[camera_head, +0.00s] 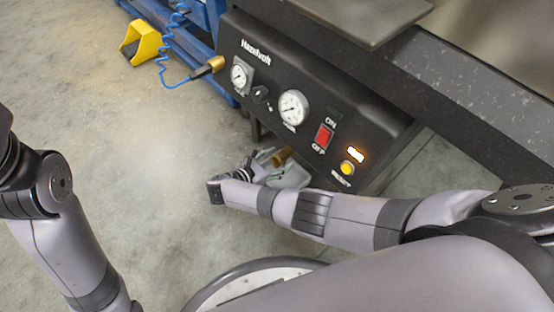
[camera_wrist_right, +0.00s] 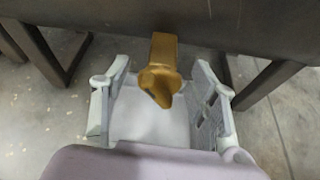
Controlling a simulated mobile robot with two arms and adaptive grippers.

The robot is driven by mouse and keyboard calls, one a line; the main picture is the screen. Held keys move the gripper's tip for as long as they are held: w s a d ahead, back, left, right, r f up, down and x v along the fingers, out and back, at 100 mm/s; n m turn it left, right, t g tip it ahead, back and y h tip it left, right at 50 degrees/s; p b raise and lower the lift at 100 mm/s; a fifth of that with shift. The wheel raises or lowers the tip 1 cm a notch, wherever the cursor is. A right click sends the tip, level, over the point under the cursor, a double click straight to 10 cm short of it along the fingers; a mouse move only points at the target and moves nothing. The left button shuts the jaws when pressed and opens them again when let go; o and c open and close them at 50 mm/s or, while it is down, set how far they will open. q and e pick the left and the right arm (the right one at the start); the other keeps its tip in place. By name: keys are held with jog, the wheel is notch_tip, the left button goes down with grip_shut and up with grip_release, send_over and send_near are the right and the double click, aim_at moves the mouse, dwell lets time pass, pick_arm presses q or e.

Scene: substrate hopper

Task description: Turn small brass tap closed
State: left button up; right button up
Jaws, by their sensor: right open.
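The small brass tap (camera_wrist_right: 161,72) hangs from the underside of the dark panel in the right wrist view. It also shows partly in the head view (camera_head: 281,156), below the panel. My right gripper (camera_wrist_right: 162,85) is open, with one pale finger on each side of the tap. Gaps show on both sides, so the fingers look apart from it. In the head view my right gripper (camera_head: 285,172) is under the panel's lower edge, partly hidden by my forearm. My left arm is at the left edge of the head view; its gripper is out of frame.
The black control panel (camera_head: 262,68) carries gauges, a red switch (camera_head: 323,137) and a yellow reset button (camera_head: 347,168). A brass fitting (camera_head: 216,63) with a blue coiled hose leaves its left end. Dark legs (camera_wrist_right: 268,84) flank the tap.

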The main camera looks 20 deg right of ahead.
aim_at(277, 157)
jog(key=shift+r, duration=5)
